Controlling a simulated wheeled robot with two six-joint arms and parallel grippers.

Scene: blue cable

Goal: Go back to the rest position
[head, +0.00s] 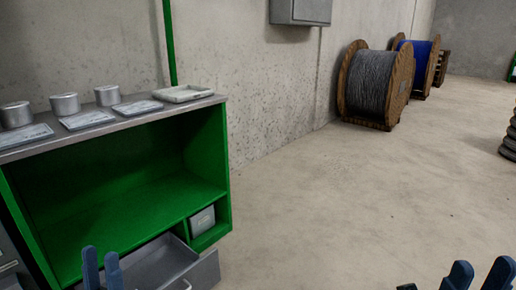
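My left gripper (102,266) shows at the bottom left, its two blue fingertips pointing up with a narrow gap between them and nothing seen in it. It appears in front of the green cabinet and its pulled-out drawer. My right gripper (480,274) shows at the bottom right over bare floor. Its two blue fingertips stand apart with nothing between them. The lower parts of both grippers are cut off by the picture's edge. A wooden spool of blue cable (420,52) stands on the floor at the back right, partly hidden by another spool.
A green cabinet (217,150) stands at left, its grey drawer (205,272) open. A grey-cable spool (367,82) stands by the wall. A dark stack (510,142) is at the right edge. The middle floor is clear.

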